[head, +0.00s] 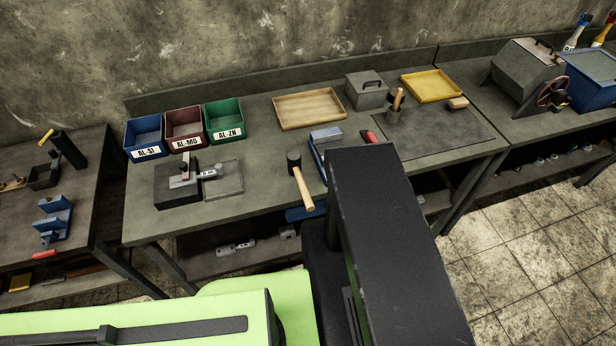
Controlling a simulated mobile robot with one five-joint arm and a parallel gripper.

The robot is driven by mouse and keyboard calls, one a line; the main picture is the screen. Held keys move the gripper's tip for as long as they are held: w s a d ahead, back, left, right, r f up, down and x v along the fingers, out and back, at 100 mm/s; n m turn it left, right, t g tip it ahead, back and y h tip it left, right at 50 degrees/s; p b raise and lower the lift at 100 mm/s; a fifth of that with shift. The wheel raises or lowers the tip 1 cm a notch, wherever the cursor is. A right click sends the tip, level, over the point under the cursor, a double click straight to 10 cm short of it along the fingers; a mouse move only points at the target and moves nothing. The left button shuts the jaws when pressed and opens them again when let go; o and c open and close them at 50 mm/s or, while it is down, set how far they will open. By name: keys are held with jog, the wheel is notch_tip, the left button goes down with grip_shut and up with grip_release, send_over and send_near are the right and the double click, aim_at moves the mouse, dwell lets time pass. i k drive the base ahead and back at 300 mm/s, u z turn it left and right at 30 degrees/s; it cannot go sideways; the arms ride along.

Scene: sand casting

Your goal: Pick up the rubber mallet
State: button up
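A rubber mallet (301,182) with a black head and a light wooden handle lies on the grey workbench (255,198). Its head points to the back and its handle points toward the bench's front edge. A second wooden-handled tool (396,102) stands upright on the dark plate at the bench's right part. My black arm link rises in the foreground, just right of the mallet, and hides part of the bench front. My gripper does not show in the head view.
Blue, red and green bins (184,128) stand at the back left. A dark block with clamp parts (180,188) lies left of the mallet. A blue vise-like item (322,148) is close on its right. A wooden tray (310,108) and yellow tray (432,84) lie behind.

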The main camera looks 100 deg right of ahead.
aim_at(294, 157)
jog(key=u, duration=5.55)
jog(key=i, duration=0.1)
jog(key=u, duration=3.6)
jog(key=k, duration=0.8)
jog(key=z, duration=0.35)
jog(key=i, duration=0.45)
